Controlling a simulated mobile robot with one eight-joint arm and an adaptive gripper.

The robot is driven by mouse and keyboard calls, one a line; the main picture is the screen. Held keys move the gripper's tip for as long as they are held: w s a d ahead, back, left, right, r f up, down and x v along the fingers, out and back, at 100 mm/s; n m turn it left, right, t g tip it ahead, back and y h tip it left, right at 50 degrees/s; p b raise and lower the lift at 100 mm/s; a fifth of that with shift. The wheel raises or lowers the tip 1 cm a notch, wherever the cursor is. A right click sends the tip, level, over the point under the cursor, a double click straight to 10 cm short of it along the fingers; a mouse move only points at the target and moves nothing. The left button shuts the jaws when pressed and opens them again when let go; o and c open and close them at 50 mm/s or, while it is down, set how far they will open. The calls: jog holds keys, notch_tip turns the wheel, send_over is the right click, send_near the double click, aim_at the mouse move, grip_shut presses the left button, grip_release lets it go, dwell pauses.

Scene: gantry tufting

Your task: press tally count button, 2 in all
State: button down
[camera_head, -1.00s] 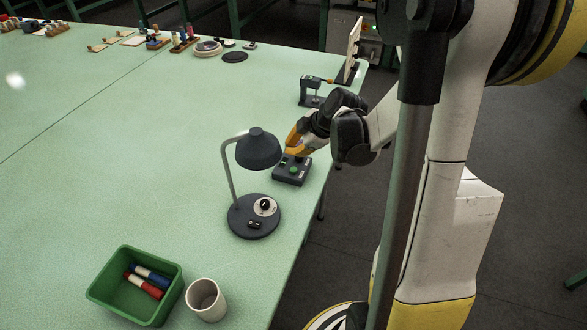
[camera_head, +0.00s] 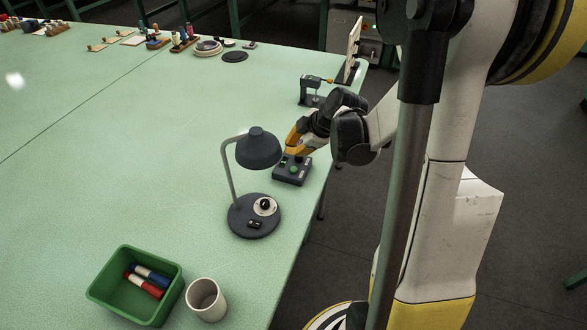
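The tally counter (camera_head: 292,173) is a small dark box with a green button (camera_head: 295,169) on its top. It lies near the right edge of the green table, behind the desk lamp. My gripper (camera_head: 292,152), with orange-yellow fingers, points down at the far part of the box, just behind the green button.
A dark desk lamp (camera_head: 254,215) stands in front of the counter. A green bin (camera_head: 118,300) with markers and a white cup (camera_head: 206,299) are at the near edge. A small dark stand (camera_head: 311,90) is behind my gripper. The table (camera_head: 120,160) is clear to the left.

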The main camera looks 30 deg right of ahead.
aim_at(292, 167)
dwell(0.4)
notch_tip(292, 167, up, 4)
jog(key=p, duration=0.4)
jog(key=shift+f, duration=0.1)
notch_tip(292, 167, down, 9)
jog(key=b, duration=0.7)
dwell(1.3)
jog(key=shift+f+b, duration=0.35)
